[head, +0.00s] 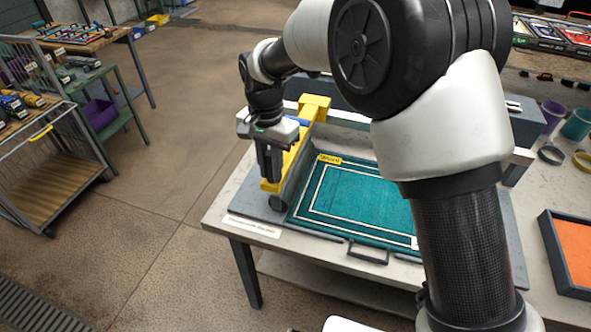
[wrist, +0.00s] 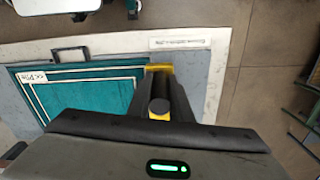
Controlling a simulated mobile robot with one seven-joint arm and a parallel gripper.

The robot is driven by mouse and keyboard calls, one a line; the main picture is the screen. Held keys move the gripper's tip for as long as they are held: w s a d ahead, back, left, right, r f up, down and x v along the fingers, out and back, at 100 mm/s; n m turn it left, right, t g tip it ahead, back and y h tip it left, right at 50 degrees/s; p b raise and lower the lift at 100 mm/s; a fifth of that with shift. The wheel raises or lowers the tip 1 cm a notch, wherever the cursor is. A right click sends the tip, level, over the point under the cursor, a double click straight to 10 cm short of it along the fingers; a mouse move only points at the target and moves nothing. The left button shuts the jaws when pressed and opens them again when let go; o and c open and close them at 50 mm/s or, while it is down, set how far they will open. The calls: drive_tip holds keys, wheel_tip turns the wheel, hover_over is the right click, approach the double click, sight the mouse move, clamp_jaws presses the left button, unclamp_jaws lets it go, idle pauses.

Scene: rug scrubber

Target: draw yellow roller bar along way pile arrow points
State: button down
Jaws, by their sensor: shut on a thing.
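The yellow roller bar (head: 298,150) lies across the left end of the scrubber bed, beside the teal rug (head: 355,203). A dark roller shows below its near end. My gripper (head: 268,172) points down at the bar's near part and is shut on it. In the wrist view, my gripper's fingers (wrist: 160,98) straddle the bar, and its yellow end (wrist: 159,67) shows past them.
The bed stands on a pale table (head: 229,209) with a dark handle (head: 368,252) at its front edge. My arm hides the rug's right part. An orange tray (head: 573,250) and cups are at the right. A cart (head: 55,180) stands left, across open floor.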

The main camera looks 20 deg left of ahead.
drive_tip(key=a, duration=0.4)
drive_tip(key=shift+a+r, duration=0.1)
drive_tip(key=c, duration=1.6)
unclamp_jaws()
drive_tip(key=shift+a, duration=0.2)
drive_tip(key=shift+d, duration=0.1)
wheel_tip(320, 180, up, 17)
drive_tip(key=shift+r+p, duration=0.2)
drive_tip(key=shift+p, duration=0.3)
drive_tip(key=shift+d, duration=0.1)
